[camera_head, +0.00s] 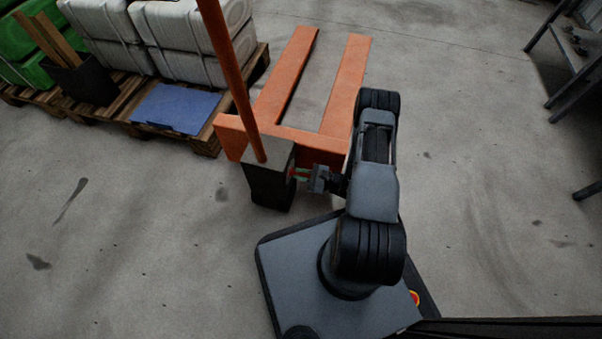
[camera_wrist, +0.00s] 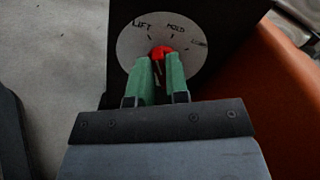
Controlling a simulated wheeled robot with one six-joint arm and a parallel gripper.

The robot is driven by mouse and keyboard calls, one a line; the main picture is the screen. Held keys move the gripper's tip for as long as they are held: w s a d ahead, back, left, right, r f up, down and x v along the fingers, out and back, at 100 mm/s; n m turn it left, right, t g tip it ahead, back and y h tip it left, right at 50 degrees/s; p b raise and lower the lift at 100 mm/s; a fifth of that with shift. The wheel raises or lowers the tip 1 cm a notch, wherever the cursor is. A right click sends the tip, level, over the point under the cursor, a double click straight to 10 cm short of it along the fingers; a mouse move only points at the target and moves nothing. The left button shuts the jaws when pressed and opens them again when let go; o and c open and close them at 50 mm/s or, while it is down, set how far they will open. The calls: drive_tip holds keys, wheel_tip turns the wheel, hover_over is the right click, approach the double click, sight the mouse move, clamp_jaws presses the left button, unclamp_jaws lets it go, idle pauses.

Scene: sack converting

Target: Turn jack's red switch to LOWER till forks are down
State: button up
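The pallet jack (camera_head: 345,85) is orange, with two forks reaching away along the floor and a dark control box (camera_head: 268,177) at its near end. In the wrist view, a round grey dial plate (camera_wrist: 128,45) carries the words LIFT, HOLD and a fainter third label at right. The red switch (camera_wrist: 161,51) sits at the dial's middle; which label it points to is unclear. My gripper (camera_head: 299,173) is at the box's right face. Its green fingers (camera_wrist: 160,62) stand apart with their tips at the switch and hide part of it. Whether they press on it is unclear.
Pallets (camera_head: 262,62) with white containers (camera_head: 190,35), a blue slab (camera_head: 176,108) and a black bin (camera_head: 85,83) stand at upper left. A grey metal frame (camera_head: 575,65) stands at upper right. The orange handle bar (camera_head: 230,75) rises above the box. Floor is clear at right.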

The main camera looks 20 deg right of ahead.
clamp_jaws()
drive_tip(key=shift+m, duration=0.3)
drive_tip(key=m, duration=0.3)
drive_tip(key=m+p, duration=0.1)
drive_tip(key=m, duration=0.5)
drive_tip(key=shift+w+d+m, duration=0.2)
drive_tip(key=shift+d+m, duration=0.05)
drive_tip(key=shift+m, duration=0.05)
idle(0.5)
drive_tip(key=shift+o, duration=2.2)
unclamp_jaws()
